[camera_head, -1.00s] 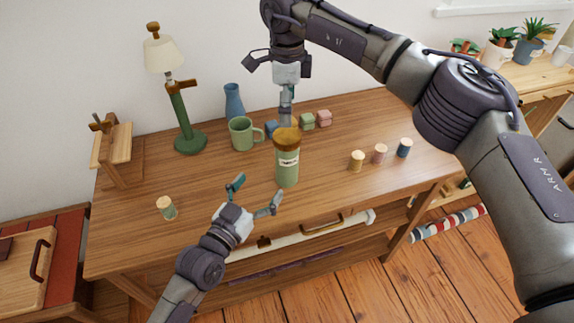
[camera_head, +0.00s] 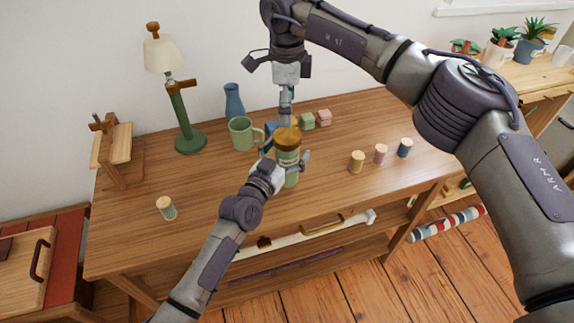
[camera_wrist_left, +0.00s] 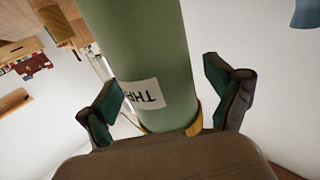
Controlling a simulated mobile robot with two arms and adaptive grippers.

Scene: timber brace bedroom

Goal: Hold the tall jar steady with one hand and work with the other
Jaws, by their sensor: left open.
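The tall jar (camera_head: 287,158) is green with a brown lid and a pale label, and stands upright near the table's front middle. In the left wrist view the jar (camera_wrist_left: 145,55) stands between my two fingers, with a gap on each side. My left gripper (camera_head: 285,162) is open around the jar's body. My right gripper (camera_head: 285,108) points down from above, just behind the jar's lid. Its fingertips are partly hidden by the jar, so its opening cannot be judged.
A green mug (camera_head: 240,134), blue vase (camera_head: 233,102) and lamp (camera_head: 186,130) stand behind left. Small corked jars stand right (camera_head: 357,161) and left (camera_head: 166,207). The table's (camera_head: 210,180) left-middle is clear.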

